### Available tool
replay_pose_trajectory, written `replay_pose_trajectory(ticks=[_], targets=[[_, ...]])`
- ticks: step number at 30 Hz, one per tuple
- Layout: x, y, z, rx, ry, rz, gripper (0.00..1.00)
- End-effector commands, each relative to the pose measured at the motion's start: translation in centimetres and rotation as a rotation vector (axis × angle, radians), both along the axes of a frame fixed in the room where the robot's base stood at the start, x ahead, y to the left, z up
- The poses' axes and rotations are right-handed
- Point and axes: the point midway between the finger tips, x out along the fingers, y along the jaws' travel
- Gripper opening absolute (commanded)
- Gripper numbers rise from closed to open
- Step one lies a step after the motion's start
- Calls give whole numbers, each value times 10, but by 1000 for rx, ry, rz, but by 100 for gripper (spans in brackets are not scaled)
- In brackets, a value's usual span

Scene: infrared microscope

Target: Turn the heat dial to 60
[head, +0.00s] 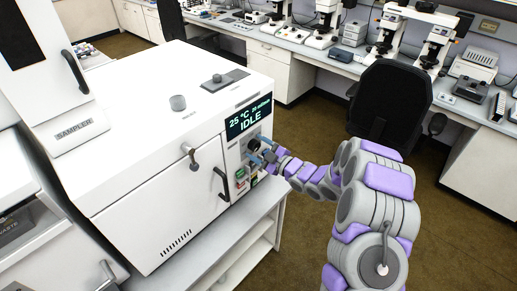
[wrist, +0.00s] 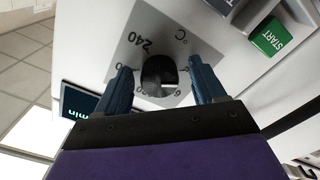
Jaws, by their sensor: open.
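The heat dial (wrist: 158,72) is a dark round knob on a grey scale plate (wrist: 127,45) marked °C, with 240 readable. The other scale numbers are partly covered. My gripper (wrist: 160,66) is open, with one blue finger on each side of the dial in the wrist view. I cannot tell whether the fingers touch it. In the head view my gripper (head: 258,155) is at the control panel of the white machine (head: 140,150), just below its display (head: 249,118). The display reads 25 °C and IDLE.
A green START button (wrist: 272,37) is on the same panel, beside the scale plate. A door handle (head: 221,183) and a lever (head: 190,157) stick out of the machine front. A black chair (head: 391,105) stands behind my arm. Microscopes line the back bench.

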Motion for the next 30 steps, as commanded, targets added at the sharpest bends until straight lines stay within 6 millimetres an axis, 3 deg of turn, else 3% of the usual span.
replay_pose_trajectory(ticks=[4, 21, 30], targets=[[0, 0, 0, 0, 0, 0, 67], [0, 0, -1, 0, 1, 1, 13], [-1, 0, 0, 23, 33, 2, 13]])
